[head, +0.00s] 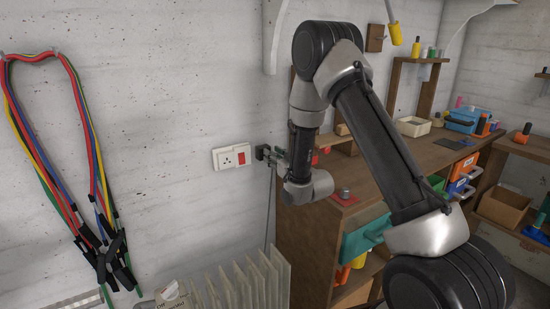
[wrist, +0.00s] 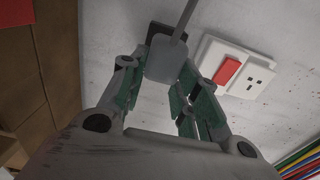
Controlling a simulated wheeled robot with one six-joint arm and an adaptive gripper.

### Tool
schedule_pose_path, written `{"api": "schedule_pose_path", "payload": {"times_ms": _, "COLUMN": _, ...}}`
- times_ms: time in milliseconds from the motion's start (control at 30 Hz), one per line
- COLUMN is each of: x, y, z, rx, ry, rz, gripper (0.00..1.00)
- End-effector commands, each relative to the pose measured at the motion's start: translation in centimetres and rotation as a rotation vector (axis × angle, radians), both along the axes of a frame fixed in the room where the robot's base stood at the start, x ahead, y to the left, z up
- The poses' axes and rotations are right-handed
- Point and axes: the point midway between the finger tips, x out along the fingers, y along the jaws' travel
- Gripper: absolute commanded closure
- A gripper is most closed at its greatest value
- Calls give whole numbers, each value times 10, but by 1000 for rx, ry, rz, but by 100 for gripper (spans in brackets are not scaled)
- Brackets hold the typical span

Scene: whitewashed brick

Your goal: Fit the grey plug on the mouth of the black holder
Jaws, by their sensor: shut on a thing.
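My gripper (wrist: 166,62) is shut on the grey plug (wrist: 163,60), one green-padded finger on each side of it. A grey cable (wrist: 185,18) runs from the plug toward the top of the wrist view. The black holder (wrist: 208,46) is on the wall just behind the plug, partly hidden by it. I cannot tell whether the plug touches the holder's mouth. In the head view my gripper (head: 277,158) is close to the wall at the small dark holder (head: 261,152), and the plug is too small to make out.
A white wall socket with a red switch (head: 232,157) is just left of the holder. A radiator (head: 250,282) stands below. Coloured cables (head: 85,150) hang on the left wall. A wooden workbench (head: 350,190) with bins and tools is at right, behind my arm.

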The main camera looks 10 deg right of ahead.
Motion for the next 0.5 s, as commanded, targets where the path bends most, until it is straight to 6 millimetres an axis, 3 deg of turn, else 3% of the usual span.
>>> {"api": "schedule_pose_path", "payload": {"times_ms": 500, "x": 13, "y": 4, "z": 0, "rx": 0, "ry": 0, "rz": 0, "gripper": 93}}
